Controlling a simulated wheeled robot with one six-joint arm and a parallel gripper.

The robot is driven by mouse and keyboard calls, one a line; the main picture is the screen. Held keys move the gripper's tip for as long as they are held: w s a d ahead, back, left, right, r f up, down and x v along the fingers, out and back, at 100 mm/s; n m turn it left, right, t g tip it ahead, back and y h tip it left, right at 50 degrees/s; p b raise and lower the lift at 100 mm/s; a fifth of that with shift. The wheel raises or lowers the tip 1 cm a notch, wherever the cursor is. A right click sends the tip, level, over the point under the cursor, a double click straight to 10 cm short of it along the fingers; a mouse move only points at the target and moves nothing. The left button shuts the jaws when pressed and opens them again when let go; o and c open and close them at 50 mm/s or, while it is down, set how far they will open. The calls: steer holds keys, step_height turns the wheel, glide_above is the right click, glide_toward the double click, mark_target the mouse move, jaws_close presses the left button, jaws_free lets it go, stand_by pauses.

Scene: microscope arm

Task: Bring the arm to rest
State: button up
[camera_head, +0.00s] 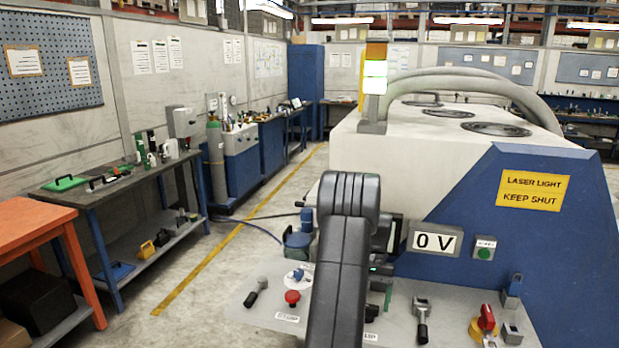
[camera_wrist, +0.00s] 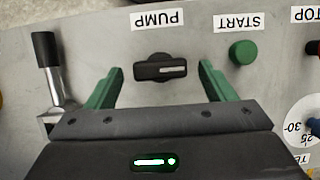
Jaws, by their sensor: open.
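My gripper (camera_wrist: 158,88) is open and empty in the wrist view, with its two green fingers apart. A black knob (camera_wrist: 160,68) with a white mark shows between and beyond the fingers, beside the PUMP label (camera_wrist: 158,19). The knob appears apart from both fingers; the height of the gripper above the panel is hard to tell. In the head view my dark arm (camera_head: 343,255) reaches over the grey control panel (camera_head: 245,300) and hides its middle, including most of the gripper.
A lever (camera_wrist: 48,70) stands close to one finger; a green START button (camera_wrist: 242,53) lies beyond the other. In the head view, a red button (camera_head: 292,297), a lever (camera_head: 421,318) and a red-handled switch (camera_head: 486,320) flank my arm. A display (camera_head: 435,241) reads 0 V.

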steer(key=shift+s+a+f, duration=0.1)
steer(key=shift+s+f, duration=0.15)
steer(key=shift+f, duration=0.35)
steer(key=shift+r, duration=0.1)
